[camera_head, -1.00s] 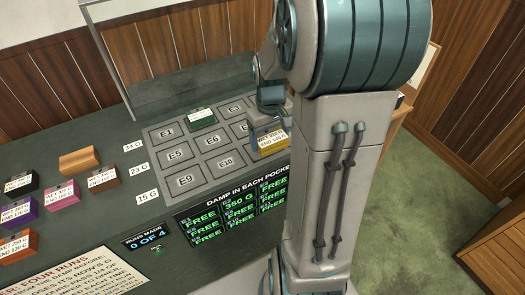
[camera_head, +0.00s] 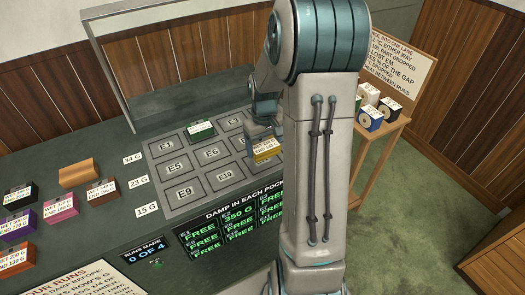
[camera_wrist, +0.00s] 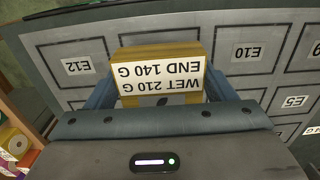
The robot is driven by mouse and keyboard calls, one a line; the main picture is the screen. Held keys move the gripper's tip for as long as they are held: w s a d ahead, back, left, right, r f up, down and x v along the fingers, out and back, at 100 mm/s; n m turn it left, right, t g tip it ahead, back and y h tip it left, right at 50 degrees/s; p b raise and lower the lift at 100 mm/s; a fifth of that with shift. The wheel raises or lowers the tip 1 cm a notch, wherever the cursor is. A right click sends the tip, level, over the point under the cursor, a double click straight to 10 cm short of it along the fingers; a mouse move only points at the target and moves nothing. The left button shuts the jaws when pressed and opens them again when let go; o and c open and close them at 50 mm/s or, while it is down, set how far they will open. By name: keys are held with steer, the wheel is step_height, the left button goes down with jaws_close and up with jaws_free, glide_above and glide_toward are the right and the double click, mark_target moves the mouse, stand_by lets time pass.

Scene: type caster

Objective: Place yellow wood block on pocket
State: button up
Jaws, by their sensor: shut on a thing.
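The yellow wood block (camera_head: 266,148) has a white label reading WET 210 G, END 140 G, upside down in the wrist view (camera_wrist: 160,52). My gripper (camera_head: 262,133) is shut on it, with one blue finger on each side in the wrist view (camera_wrist: 160,92). The block is over the right part of the grey pocket grid (camera_head: 205,190); whether it touches the grid cannot be told. Pockets E12 (camera_wrist: 77,66) and E10 (camera_wrist: 246,51) show on either side of the block. The pocket surface between them is hidden behind it.
A green block (camera_head: 201,130) sits in a back-row pocket. Several labelled blocks, including a pink one (camera_head: 62,208), and a plain wooden block (camera_head: 78,173) stand at the left. A wooden stand (camera_head: 372,147) with several small boxes is at the right. Front and left pockets look empty.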

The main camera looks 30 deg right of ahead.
steer(key=shift+w+f, duration=0.35)
steer(key=shift+w, duration=0.2)
steer(key=shift+f+p, duration=0.4)
steer(key=shift+f, duration=1.6)
steer(key=shift+f, duration=0.25)
steer(key=o, duration=1)
steer(key=shift+o, duration=0.2)
